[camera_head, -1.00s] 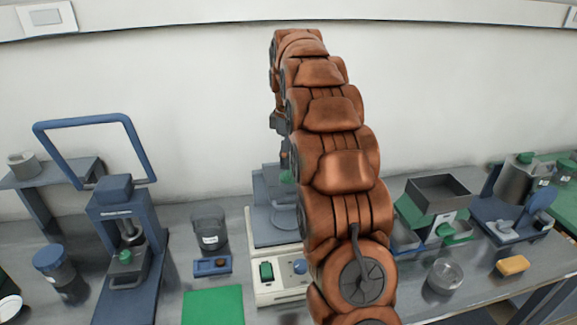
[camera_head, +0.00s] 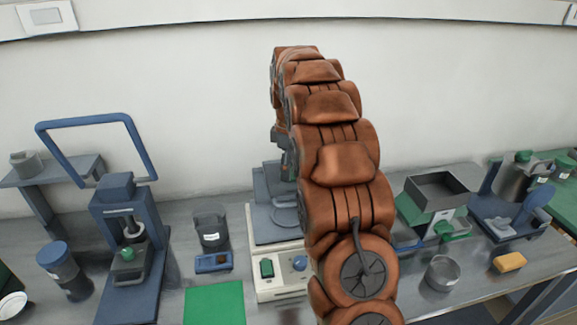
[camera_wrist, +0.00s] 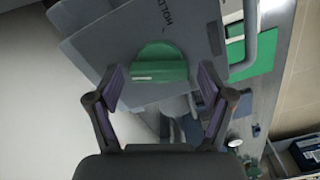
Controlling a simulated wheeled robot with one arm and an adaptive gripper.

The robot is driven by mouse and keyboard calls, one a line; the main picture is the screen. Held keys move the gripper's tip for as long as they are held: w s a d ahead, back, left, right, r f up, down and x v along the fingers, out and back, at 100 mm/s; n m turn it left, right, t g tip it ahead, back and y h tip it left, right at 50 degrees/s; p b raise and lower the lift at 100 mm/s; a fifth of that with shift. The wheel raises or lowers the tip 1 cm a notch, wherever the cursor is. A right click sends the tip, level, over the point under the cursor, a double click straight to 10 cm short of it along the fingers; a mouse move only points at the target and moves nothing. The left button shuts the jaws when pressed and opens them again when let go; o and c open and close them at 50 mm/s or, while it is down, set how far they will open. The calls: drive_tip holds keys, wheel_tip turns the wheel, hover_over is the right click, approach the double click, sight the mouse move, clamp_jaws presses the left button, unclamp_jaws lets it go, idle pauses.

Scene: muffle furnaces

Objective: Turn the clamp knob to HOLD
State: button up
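A green knob (camera_wrist: 158,65) with a raised grip bar sits on a grey panel (camera_wrist: 100,38) in the wrist view. Dark lettering that seems to read HOLD is on the panel beside the knob, at the top of the picture. My gripper (camera_wrist: 161,80) is open, with one finger on each side of the knob; I cannot tell whether either touches it. In the head view, the grey device (camera_head: 274,222) on a cream base stands behind my arm, which hides much of it and most of my gripper.
The cream base has a green switch (camera_head: 266,268) and a blue dial (camera_head: 300,263). A blue press (camera_head: 125,245) with a tall handle stands at left, near a dark beaker (camera_head: 211,228). A grey open box (camera_head: 438,192) and a yellow sponge (camera_head: 510,262) are at right.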

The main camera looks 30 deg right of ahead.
drive_tip(key=c, duration=0.9)
drive_tip(key=shift+f+m+b, duration=0.1)
drive_tip(key=shift+m+b, duration=0.2)
drive_tip(key=shift+w+m+b, duration=0.1)
drive_tip(key=shift+m+b, duration=0.3)
drive_tip(key=shift+b, duration=0.1)
drive_tip(key=m+b, duration=0.2)
drive_tip(key=m, duration=0.1)
drive_tip(key=shift+f+b, duration=0.15)
drive_tip(key=shift+b, duration=0.25)
drive_tip(key=m+b, duration=0.3)
drive_tip(key=m, duration=0.3)
drive_tip(key=shift+m, duration=0.3)
drive_tip(key=m+b, duration=0.2)
drive_tip(key=m, duration=0.1)
drive_tip(key=shift+m, duration=0.3)
drive_tip(key=shift+r+m+b, duration=0.2)
drive_tip(key=shift+m+b, duration=0.4)
drive_tip(key=shift+m, duration=1.4)
